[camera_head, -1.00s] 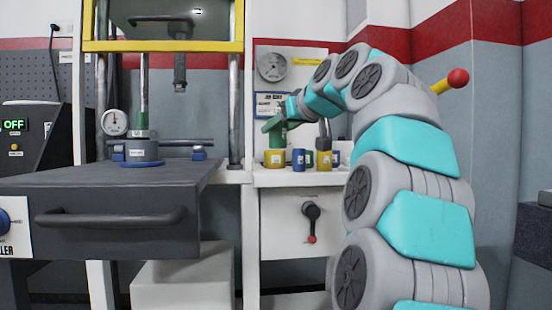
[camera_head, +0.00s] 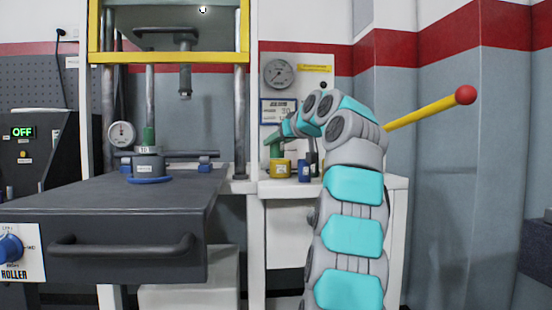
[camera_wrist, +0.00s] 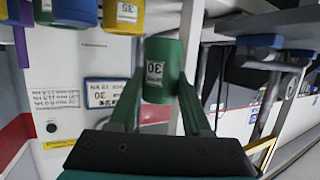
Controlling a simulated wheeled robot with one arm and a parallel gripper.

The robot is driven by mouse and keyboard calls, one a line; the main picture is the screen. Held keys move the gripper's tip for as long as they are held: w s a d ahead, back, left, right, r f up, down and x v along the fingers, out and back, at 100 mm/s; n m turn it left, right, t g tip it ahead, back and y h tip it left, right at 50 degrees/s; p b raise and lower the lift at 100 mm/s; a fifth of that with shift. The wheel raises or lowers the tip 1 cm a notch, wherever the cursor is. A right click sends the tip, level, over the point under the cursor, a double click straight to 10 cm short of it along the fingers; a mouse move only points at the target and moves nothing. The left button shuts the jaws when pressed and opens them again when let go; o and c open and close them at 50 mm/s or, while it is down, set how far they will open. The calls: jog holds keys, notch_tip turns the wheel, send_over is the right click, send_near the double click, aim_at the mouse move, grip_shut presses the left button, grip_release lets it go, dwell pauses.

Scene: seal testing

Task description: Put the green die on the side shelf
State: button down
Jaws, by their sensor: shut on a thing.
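My gripper (camera_wrist: 157,105) is shut on the green die (camera_wrist: 160,66), a green cylinder with a white label reading 30, seen upside down in the wrist view. In the head view my gripper (camera_head: 274,143) is small and green, above the left part of the white side shelf (camera_head: 262,187). I cannot clearly tell the die from the green fingers there. A yellow die (camera_head: 281,169) and a blue die (camera_head: 304,173) stand on the shelf just below my gripper. The yellow die (camera_wrist: 124,14) and blue die (camera_wrist: 76,11) also show in the wrist view.
The press stands left, with a green-topped grey stack (camera_head: 148,160) on a blue base. A dark drawer-like table (camera_head: 110,205) juts forward. A gauge (camera_head: 278,74) and a sign (camera_head: 278,111) are behind the shelf. A yellow lever with red knob (camera_head: 465,95) is at right.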

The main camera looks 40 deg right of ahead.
jog(key=shift+w+d+f+b, duration=0.3)
jog(key=shift+w+f+b, duration=0.15)
jog(key=shift+f, duration=0.5)
jog(key=shift+w+d+f+b, duration=0.35)
jog(key=shift+w+f, duration=0.2)
jog(key=shift+f, duration=0.45)
jog(key=shift+w+d+f+b, duration=0.25)
jog(key=shift+w+f+b, duration=0.2)
jog(key=shift+f, duration=0.5)
jog(key=shift+w+d+f, duration=0.15)
jog(key=shift+w+f, duration=0.1)
jog(key=shift+f, duration=0.25)
jog(key=shift+f, duration=0.15)
jog(key=c, duration=0.6)
grip_release()
jog(key=shift+r, duration=0.2)
jog(key=v, duration=1.2)
jog(key=shift+f, duration=0.1)
